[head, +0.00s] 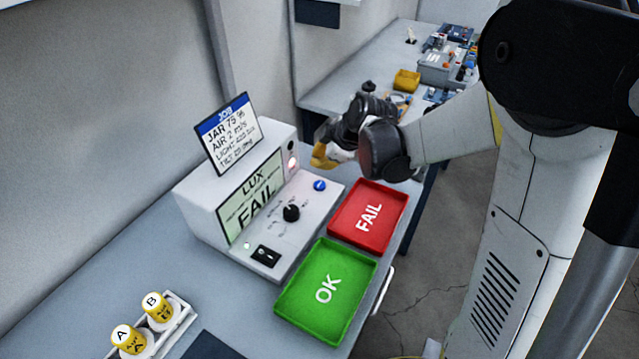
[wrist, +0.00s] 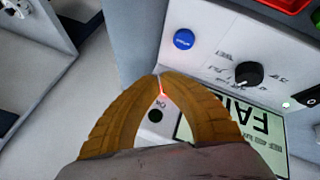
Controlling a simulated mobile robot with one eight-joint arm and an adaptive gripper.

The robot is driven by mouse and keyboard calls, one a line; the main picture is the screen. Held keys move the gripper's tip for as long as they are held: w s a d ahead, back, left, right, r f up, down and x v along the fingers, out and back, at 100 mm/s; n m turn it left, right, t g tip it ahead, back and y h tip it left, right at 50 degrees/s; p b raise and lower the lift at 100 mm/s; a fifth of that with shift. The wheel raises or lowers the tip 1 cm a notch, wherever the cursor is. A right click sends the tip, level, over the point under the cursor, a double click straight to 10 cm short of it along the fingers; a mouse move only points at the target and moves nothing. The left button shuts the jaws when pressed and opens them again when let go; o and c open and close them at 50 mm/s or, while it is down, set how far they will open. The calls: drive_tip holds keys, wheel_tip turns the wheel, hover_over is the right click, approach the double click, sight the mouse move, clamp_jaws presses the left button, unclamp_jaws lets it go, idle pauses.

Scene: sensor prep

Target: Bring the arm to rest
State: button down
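My arm reaches in from the right in the head view. My gripper (head: 321,157) is over the far end of the lux tester (head: 200,199), near its blue button (head: 320,185). In the wrist view, the yellow fingers of my gripper (wrist: 160,78) curve together and their tips meet, with nothing visible held between them. A red glow shows at the tips, beside the tester's display (wrist: 225,130). The tester's screen reads "LUX FAIL" in the head view. Whether the fingers touch the tester cannot be told.
A red FAIL tray (head: 345,232) and a green OK tray (head: 291,303) lie empty right of the tester. Jars A (head: 128,341) and B (head: 159,311) stand in a rack at lower left. A job card (head: 228,135) stands on the tester. Another bench (head: 345,83) is behind.

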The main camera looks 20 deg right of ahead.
drive_tip(key=s+r+m+h, duration=0.1)
drive_tip(key=s+m, duration=0.3)
drive_tip(key=s, duration=0.4)
drive_tip(key=s+r+m+h, duration=0.1)
drive_tip(key=s+r+m, duration=0.3)
drive_tip(key=s, duration=0.5)
drive_tip(key=s+d+r+m+h, duration=0.1)
drive_tip(key=s+r+m, duration=0.2)
drive_tip(key=s+m, duration=0.3)
drive_tip(key=shift+s+r, duration=0.25)
drive_tip(key=shift+s, duration=1)
